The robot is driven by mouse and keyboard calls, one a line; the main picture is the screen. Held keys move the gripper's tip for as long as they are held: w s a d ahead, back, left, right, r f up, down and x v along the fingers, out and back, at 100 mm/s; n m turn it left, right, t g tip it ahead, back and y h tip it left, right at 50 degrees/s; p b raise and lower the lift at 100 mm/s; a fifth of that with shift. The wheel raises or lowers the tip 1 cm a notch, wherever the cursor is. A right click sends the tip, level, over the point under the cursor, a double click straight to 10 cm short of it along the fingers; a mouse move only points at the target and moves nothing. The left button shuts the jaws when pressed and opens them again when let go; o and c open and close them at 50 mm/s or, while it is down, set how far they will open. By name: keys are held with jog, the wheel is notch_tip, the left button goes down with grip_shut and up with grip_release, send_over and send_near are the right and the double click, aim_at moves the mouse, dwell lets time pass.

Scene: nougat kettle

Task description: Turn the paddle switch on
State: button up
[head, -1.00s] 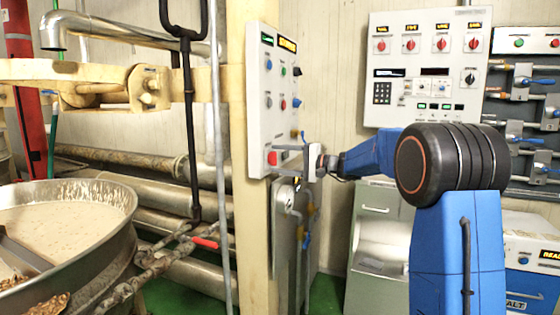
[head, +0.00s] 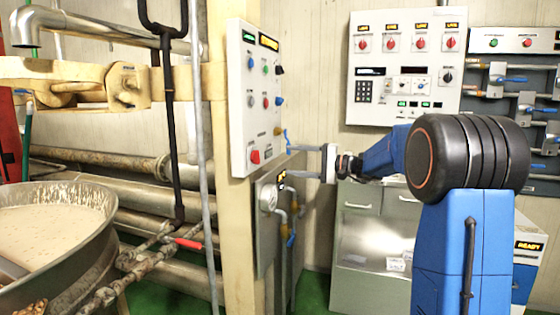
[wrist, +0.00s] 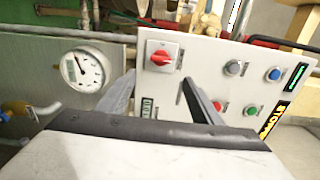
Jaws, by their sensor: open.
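A grey control panel (head: 238,120) is on the cream post left of my gripper. Low on it is a red paddle-like switch (head: 255,156) on a white square plate. The wrist view shows this red switch (wrist: 160,57) just beyond the fingertips, with a pale mark on its handle; its on or off setting cannot be told. My gripper (head: 288,162) is open and empty, its fingers pointing at the panel, a little right of the switch in the head view. In the wrist view my gripper (wrist: 160,82) has its fingers either side of the switch's line, seemingly apart from it.
Several coloured buttons share the panel with a lit yellow display (wrist: 272,118). A lower grey box with a pressure gauge (wrist: 82,68), pipes and blue-handled valves sits below the panel. A wall panel (head: 405,68) stands behind.

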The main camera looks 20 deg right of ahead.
jog(key=shift+v, duration=2.65)
jog(key=s+a+f+n+g+h, duration=0.1)
jog(key=s+a+f+g+h, duration=0.15)
jog(key=s+a, duration=0.35)
jog(key=s+a+f+n+g+h, duration=0.1)
jog(key=s+a+f, duration=0.3)
jog(key=s, duration=0.4)
jog(key=s+a+f+n+g+h, duration=0.15)
jog(key=s+a+f, duration=0.25)
jog(key=s, duration=0.4)
jog(key=s+d+f+n+h, duration=0.1)
jog(key=s+d+f+h, duration=0.1)
jog(key=s+f, duration=0.3)
jog(key=s+d+f+n+h, duration=0.1)
jog(key=s+f+h, duration=0.3)
jog(key=s, duration=0.7)
jog(key=s+d+f+n+h, duration=0.2)
jog(key=s+f, duration=0.3)
jog(key=s, duration=0.3)
jog(key=shift+s+d+f+g+h, duration=0.35)
jog(key=shift+s+d+g+h, duration=0.05)
jog(key=shift+d+h, duration=0.45)
